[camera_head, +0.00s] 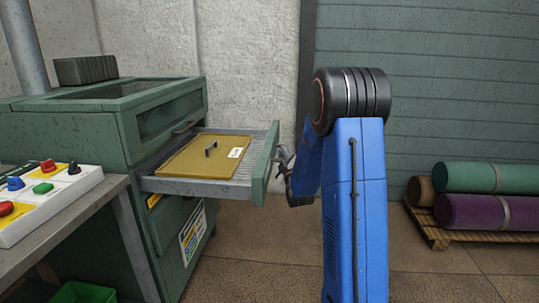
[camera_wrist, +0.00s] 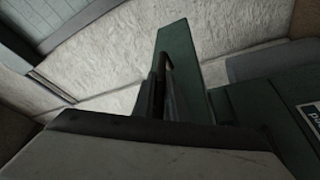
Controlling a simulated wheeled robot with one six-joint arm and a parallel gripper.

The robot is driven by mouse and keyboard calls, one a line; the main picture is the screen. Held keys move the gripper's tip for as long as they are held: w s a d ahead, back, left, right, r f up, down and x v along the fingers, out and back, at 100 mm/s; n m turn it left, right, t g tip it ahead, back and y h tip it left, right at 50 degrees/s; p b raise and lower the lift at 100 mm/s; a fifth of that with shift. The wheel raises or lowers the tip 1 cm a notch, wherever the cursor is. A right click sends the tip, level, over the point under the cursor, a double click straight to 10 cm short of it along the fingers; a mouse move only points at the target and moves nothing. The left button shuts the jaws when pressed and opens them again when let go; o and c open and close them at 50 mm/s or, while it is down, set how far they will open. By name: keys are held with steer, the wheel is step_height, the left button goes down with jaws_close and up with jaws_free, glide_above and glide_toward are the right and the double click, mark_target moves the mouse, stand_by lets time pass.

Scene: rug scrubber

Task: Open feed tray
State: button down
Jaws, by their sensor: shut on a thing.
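The feed tray (camera_head: 262,168) is a grey drawer with a green front panel. It stands pulled out to the right from the green machine (camera_head: 165,120). My gripper (camera_head: 282,165) is at the outer side of that front panel, partly hidden by my blue arm. It is shut on the tray's handle, a dark bar (camera_wrist: 167,72) that shows in the wrist view against the green front panel (camera_wrist: 178,42). A tan board (camera_head: 205,152) with a small dark handle and a white label lies in the tray.
A bench with a button panel (camera_head: 42,200) stands at the left. A green bin (camera_head: 82,292) is on the floor below it. Rolled rugs (camera_head: 487,178) lie on a wooden pallet (camera_head: 432,233) at the right. The floor right of the tray is clear around my arm.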

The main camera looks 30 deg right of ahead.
steer(key=shift+s+d, duration=0.8)
steer(key=shift+d, duration=0.3)
steer(key=c, duration=1.8)
jaws_free()
steer(key=shift+o, duration=0.2)
steer(key=v, duration=1.2)
steer(key=shift+a, duration=0.1)
